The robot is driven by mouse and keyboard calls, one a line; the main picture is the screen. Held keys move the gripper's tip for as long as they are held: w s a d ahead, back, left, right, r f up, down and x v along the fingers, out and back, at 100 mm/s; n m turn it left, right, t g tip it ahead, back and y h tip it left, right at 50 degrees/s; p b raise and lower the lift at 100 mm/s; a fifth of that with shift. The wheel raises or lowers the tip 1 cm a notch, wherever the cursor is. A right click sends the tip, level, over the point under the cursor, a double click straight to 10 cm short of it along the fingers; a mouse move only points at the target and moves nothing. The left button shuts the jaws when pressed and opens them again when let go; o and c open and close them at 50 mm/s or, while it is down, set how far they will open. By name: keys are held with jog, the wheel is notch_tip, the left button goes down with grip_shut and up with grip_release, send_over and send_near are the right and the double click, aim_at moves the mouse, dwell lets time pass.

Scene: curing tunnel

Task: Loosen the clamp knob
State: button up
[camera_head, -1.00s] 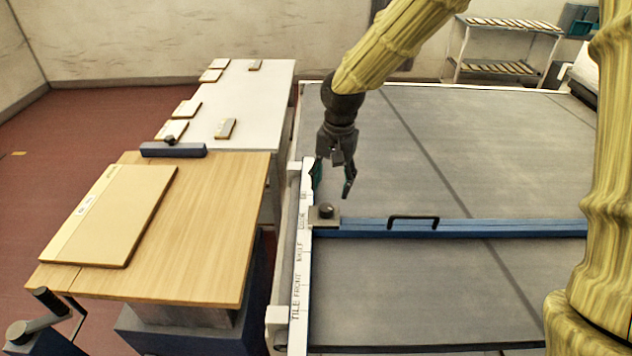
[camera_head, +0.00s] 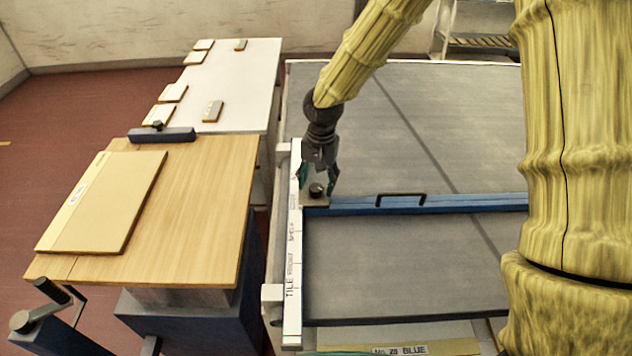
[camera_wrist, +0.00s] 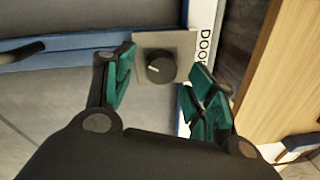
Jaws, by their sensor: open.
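The clamp knob (camera_head: 316,190) is a small round black knob on a grey plate (camera_wrist: 182,43) at the left end of the blue bar (camera_head: 450,204). In the wrist view the knob (camera_wrist: 160,67) shows a pale line on its top. My gripper (camera_head: 317,178) points down just above and behind the knob in the head view. In the wrist view its green-padded fingers (camera_wrist: 157,88) are spread to either side, with the knob visible between and slightly beyond them. The fingers hold nothing. I cannot tell whether either pad touches the knob.
A black handle (camera_head: 401,197) stands up on the blue bar. A white marked strip (camera_head: 293,250) runs along the grey surface's left edge. A wooden table (camera_head: 190,220) with a tan board (camera_head: 105,205) is at the left. The grey surface (camera_head: 400,250) is clear.

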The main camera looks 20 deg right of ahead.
jog(key=shift+f, duration=0.35)
jog(key=shift+w+f, duration=0.35)
jog(key=shift+f, duration=0.45)
jog(key=shift+s+a+r, duration=0.1)
jog(key=shift+s+r, duration=0.1)
jog(key=shift+s, duration=0.05)
jog(key=shift+w+f, duration=0.1)
jog(key=c, duration=1)
jog(key=shift+c, duration=0.2)
